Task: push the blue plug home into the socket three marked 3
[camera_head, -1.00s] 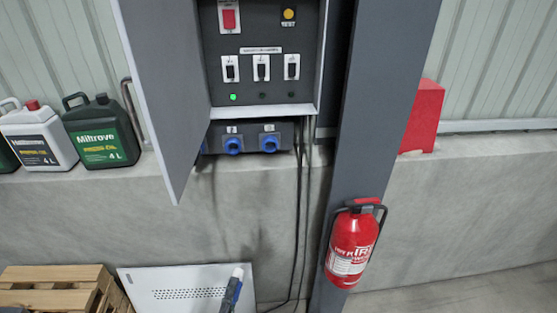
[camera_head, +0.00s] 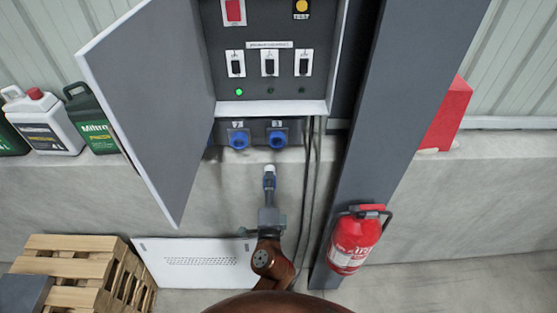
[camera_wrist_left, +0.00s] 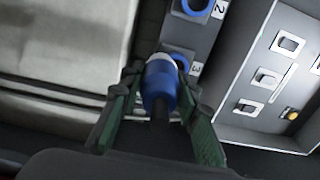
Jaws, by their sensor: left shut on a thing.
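The blue plug (camera_head: 269,182) with a pale front end points up toward the sockets in the head view. My left gripper (camera_head: 269,194) is shut on it from below; its arm comes in from the bottom. Socket three (camera_head: 277,138), blue and marked 3, is above the plug on the dark socket box, with a clear gap between in the picture. In the left wrist view, the plug (camera_wrist_left: 160,86) sits between the two green fingers (camera_wrist_left: 158,108) and partly covers socket three (camera_wrist_left: 181,60). My right gripper is not in view.
A second blue socket (camera_head: 238,139), marked 2, sits left of socket three. The open cabinet door (camera_head: 155,100) hangs at left. Black cables (camera_head: 314,180) run down just right of the plug, beside a grey post (camera_head: 375,140) with a fire extinguisher (camera_head: 353,245).

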